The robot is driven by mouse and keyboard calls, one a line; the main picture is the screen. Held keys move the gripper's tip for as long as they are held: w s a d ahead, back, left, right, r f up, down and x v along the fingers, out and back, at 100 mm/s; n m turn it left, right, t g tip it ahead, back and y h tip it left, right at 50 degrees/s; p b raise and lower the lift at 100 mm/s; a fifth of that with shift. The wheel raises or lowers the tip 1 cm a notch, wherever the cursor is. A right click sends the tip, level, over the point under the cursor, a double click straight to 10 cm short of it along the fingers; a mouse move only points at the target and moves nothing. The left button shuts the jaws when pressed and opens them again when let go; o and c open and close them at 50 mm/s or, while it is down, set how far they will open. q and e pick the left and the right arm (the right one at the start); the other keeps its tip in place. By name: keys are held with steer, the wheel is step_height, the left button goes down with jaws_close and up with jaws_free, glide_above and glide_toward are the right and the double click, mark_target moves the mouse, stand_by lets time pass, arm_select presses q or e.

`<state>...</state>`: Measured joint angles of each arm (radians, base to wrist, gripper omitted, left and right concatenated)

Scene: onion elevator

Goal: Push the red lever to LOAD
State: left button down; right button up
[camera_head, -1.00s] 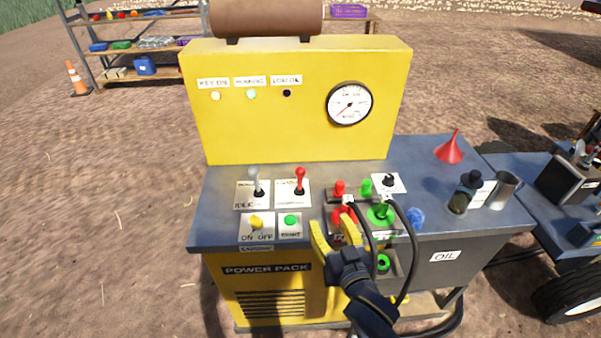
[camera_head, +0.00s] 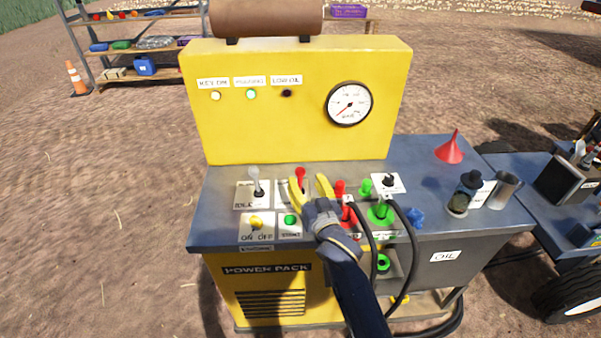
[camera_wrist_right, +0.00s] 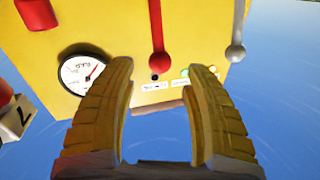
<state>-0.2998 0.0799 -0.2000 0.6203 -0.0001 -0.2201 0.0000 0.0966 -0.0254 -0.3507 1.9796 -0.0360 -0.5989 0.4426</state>
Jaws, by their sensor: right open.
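The red lever (camera_head: 300,176) stands upright on a white plate at the left of the grey-blue console top. It also shows in the right wrist view (camera_wrist_right: 156,30), hanging from the top of the picture between and beyond the finger lines. My right gripper (camera_head: 309,187) is open, with yellow fingers; its left finger is close to the red lever's plate and its right finger is to the right of the lever. I cannot tell whether a finger touches the lever. The plate's lettering is partly hidden.
A grey lever (camera_head: 256,182) stands just left. A yellow switch (camera_head: 256,222) and green button (camera_head: 290,220) sit in front. Red and green hose couplings (camera_head: 380,212) with black hoses are to the right. The yellow gauge panel (camera_head: 295,125) rises behind.

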mark_target(302, 176)
steer(key=shift+x, duration=2.5)
steer(key=shift+c, duration=0.3)
jaws_close()
